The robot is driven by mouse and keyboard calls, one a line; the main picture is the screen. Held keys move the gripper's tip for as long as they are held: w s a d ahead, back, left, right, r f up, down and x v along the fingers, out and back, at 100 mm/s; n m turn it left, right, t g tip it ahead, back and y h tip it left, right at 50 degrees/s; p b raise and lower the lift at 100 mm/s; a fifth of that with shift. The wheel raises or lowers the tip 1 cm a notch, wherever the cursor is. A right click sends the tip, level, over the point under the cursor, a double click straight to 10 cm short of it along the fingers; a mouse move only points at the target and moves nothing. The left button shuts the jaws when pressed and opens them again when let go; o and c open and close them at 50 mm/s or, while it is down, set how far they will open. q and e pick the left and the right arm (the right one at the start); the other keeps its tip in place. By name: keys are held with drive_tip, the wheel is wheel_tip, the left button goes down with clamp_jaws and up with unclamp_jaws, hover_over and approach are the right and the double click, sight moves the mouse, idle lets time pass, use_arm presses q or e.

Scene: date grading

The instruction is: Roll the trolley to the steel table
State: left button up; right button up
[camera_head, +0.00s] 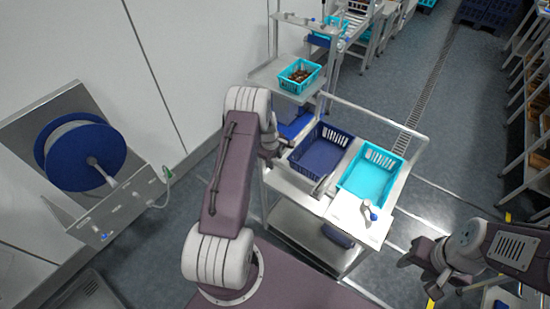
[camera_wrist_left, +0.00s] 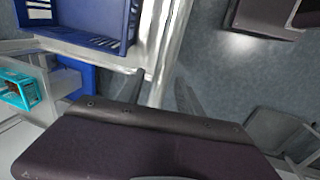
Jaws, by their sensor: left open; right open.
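The steel trolley (camera_head: 291,181) stands in front of me. A navy crate (camera_head: 321,151) and an empty cyan crate (camera_head: 371,173) sit on its top, and it has a lower shelf. A raised rail (camera_head: 375,114) runs along its far side. My left gripper (camera_head: 278,147) is open at the trolley's left edge, beside the navy crate. In the left wrist view its fingers (camera_wrist_left: 160,92) are close to a steel bar of the trolley (camera_wrist_left: 165,55); I cannot tell whether they touch it. My right gripper (camera_head: 412,262) is open and empty, right of the trolley. Which table is the steel table is unclear.
A steel stand (camera_head: 262,76) behind the trolley holds a cyan crate of dates (camera_head: 299,76). A blue hose reel (camera_head: 80,155) hangs on the left wall. Shelving (camera_head: 530,110) stands at the right. The floor (camera_head: 450,150) between trolley and shelving is mostly clear, with a drain strip.

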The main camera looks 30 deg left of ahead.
use_arm(q)
drive_tip(key=shift+s+f, duration=0.1)
drive_tip(key=shift+f, duration=0.05)
drive_tip(key=shift+d, duration=0.1)
clamp_jaws()
idle(1.3)
